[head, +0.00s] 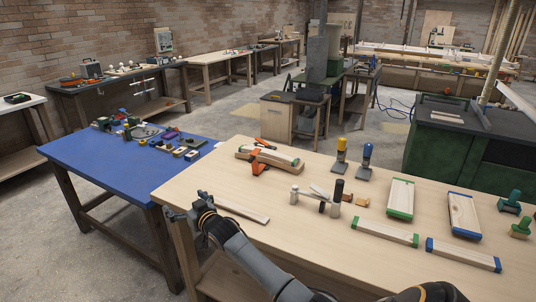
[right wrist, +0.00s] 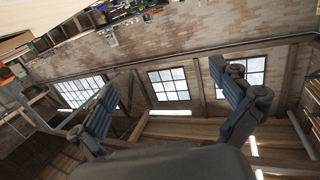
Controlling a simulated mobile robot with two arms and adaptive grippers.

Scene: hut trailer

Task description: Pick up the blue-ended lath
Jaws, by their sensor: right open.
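The blue-ended lath (head: 463,254), a narrow pale wooden strip with a blue block at each end, lies flat near the right front of the pale workbench (head: 330,262). A wider blue-ended board (head: 463,213) lies just behind it. My right gripper (head: 177,214) is at the bench's left edge, far to the left of the lath. The right wrist view shows its two fingers spread apart and empty (right wrist: 165,100), facing the windows and brick wall. The lath does not show in that view. My left gripper is out of view.
A green-ended lath (head: 385,232) and green-ended board (head: 400,197) lie left of the blue-ended pieces. Green knobbed tools (head: 511,201) stand at the right. A plain strip (head: 242,209) lies near my right gripper. A blue table (head: 100,165) stands at the left.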

